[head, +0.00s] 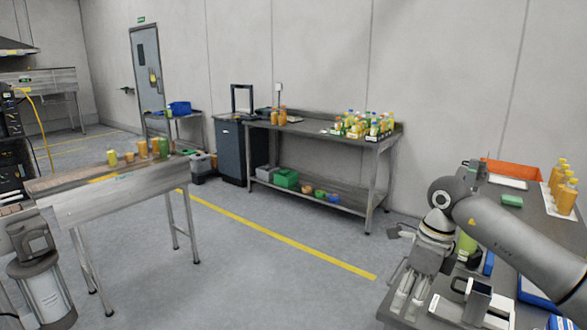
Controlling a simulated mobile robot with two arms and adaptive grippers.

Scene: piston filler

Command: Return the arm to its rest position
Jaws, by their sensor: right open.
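My right arm (510,240) comes in from the right edge and bends down at its wrist. My right gripper (408,300) points downward at the near left corner of the right-hand table. Its fingers are apart and nothing shows between them. I cannot tell how high the fingertips are above the table top. My left gripper is not in view.
The right table holds an orange tray (511,173), orange bottles (563,190) and a green block (511,200). A steel bench (335,133) with bottles stands at the back wall. A conveyor table (75,205) with containers is at left. The middle floor is clear.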

